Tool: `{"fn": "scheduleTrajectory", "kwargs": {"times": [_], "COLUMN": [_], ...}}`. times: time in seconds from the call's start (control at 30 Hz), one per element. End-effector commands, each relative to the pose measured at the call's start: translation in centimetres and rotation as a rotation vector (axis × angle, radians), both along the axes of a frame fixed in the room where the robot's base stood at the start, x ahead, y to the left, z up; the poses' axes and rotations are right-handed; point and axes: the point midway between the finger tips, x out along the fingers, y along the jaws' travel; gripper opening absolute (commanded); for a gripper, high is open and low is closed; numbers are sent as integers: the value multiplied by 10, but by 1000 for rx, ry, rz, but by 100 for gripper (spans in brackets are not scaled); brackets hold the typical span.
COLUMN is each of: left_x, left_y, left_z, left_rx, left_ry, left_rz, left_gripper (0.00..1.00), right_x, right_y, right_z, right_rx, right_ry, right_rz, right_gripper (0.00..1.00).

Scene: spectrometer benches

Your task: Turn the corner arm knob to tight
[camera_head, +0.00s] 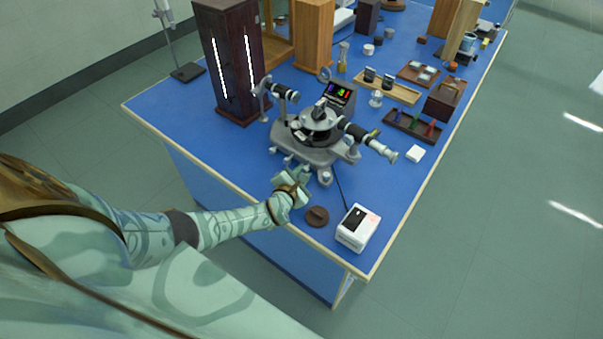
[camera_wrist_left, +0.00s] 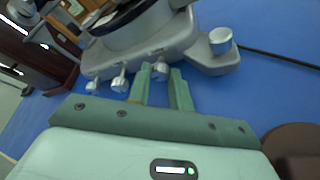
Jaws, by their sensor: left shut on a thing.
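The grey spectrometer (camera_head: 312,140) stands on the blue bench with its black telescope tube pointing right. Its base also fills the top of the left wrist view (camera_wrist_left: 150,52). Several small silver knobs stick out of the base edge. My left gripper (camera_head: 301,175) reaches the base's near side. In the left wrist view its green fingers (camera_wrist_left: 161,74) are shut on the corner arm knob (camera_wrist_left: 160,67), one finger on each side. The knob is partly hidden between the fingertips, and I cannot read its turn. My right gripper is not in view.
A white box (camera_head: 357,228) and a round brown disc (camera_head: 317,216) lie near the bench's front corner. A tall dark wooden box with bright slits (camera_head: 228,60) stands behind left. Trays with small items (camera_head: 412,124) lie to the right.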

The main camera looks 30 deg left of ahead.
Motion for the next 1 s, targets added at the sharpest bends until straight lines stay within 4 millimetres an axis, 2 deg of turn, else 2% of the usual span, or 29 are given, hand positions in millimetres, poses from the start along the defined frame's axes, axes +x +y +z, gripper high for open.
{"fn": "scheduleTrajectory", "kwargs": {"times": [0.3,0.33,0.4,0.67,0.77,0.87,1.0], "left_x": [-1,-1,0,-1,-7,-22,-56], "left_y": [-1,-1,-1,0,-2,-4,-10], "left_z": [-1,-1,-1,0,3,10,23], "left_rx": [-1,-1,-1,-1,-2,-2,-2], "left_ry": [2,2,2,0,1,1,2], "left_rz": [-1,-1,-1,0,-1,-1,-1], "left_gripper": [0,29,43,43,43,43,43], "right_x": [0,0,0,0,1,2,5], "right_y": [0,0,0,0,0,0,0], "right_z": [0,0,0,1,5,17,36], "right_rx": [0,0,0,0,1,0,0], "right_ry": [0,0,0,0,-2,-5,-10], "right_rz": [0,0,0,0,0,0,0], "right_gripper": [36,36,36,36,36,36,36]}}
